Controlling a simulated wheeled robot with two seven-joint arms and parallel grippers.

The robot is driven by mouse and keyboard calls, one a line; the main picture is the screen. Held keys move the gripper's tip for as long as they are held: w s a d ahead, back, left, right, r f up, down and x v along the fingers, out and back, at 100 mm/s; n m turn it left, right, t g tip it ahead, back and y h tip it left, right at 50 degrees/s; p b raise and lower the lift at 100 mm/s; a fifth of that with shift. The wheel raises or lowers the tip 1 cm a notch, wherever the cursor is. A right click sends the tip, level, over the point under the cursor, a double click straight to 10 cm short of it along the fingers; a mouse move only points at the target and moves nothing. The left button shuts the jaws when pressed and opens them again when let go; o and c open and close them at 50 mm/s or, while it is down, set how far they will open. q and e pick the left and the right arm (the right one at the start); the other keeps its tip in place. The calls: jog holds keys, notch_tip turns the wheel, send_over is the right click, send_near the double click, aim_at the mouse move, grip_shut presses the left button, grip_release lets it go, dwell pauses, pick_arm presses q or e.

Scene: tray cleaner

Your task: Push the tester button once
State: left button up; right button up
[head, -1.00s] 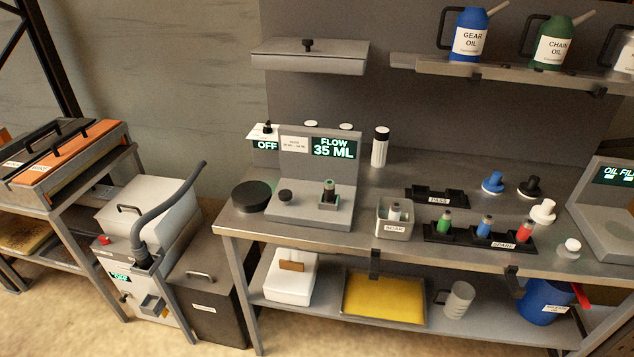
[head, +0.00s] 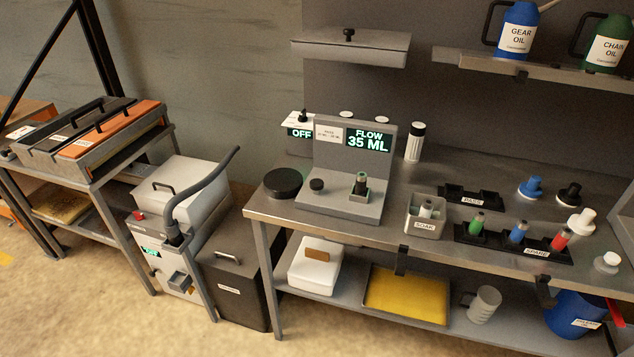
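The tester (head: 340,204) is a grey unit on the metal workbench, with an upright back panel and a flat base. Its lit display (head: 368,141) reads "FLOW 35 ML". A round black button (head: 316,185) sits on the left of the base. A small dark cylinder with a green band (head: 360,184) stands in a holder on the right of the base. A small panel (head: 300,132) reading "OFF" is behind the tester's left edge. Neither of my grippers is in the head view.
A black round lid (head: 283,183) lies left of the tester. A soak container (head: 426,218), a rack of coloured nozzles (head: 515,241) and a pass rack (head: 470,197) stand to the right. A cleaning machine with a hose (head: 172,233) stands on the floor to the left.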

pick_arm(q)
grip_shut()
dwell(1.7)
